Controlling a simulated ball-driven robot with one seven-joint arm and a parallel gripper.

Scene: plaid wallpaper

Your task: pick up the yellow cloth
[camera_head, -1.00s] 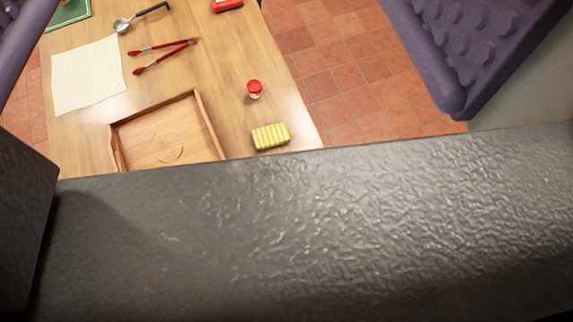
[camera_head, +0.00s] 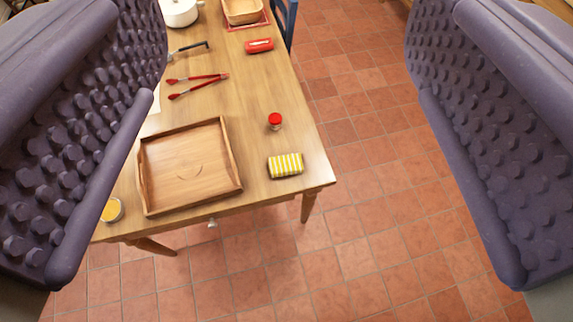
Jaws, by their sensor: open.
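A small yellow-and-white striped cloth (camera_head: 286,165), folded into a block, lies on the wooden table (camera_head: 262,110) near its front right corner. My gripper (camera_head: 285,275) shows as two purple studded fingers, one at each side of the view, spread wide with nothing between them. The cloth is seen between the fingers, well beyond them and apart from both.
A wooden tray (camera_head: 190,168) lies left of the cloth. A red-capped jar (camera_head: 275,121) stands just behind it. Red tongs (camera_head: 196,84), a red object (camera_head: 259,46), a basket (camera_head: 243,10) and a white pot (camera_head: 180,12) are farther back. The tiled floor (camera_head: 375,200) right is clear.

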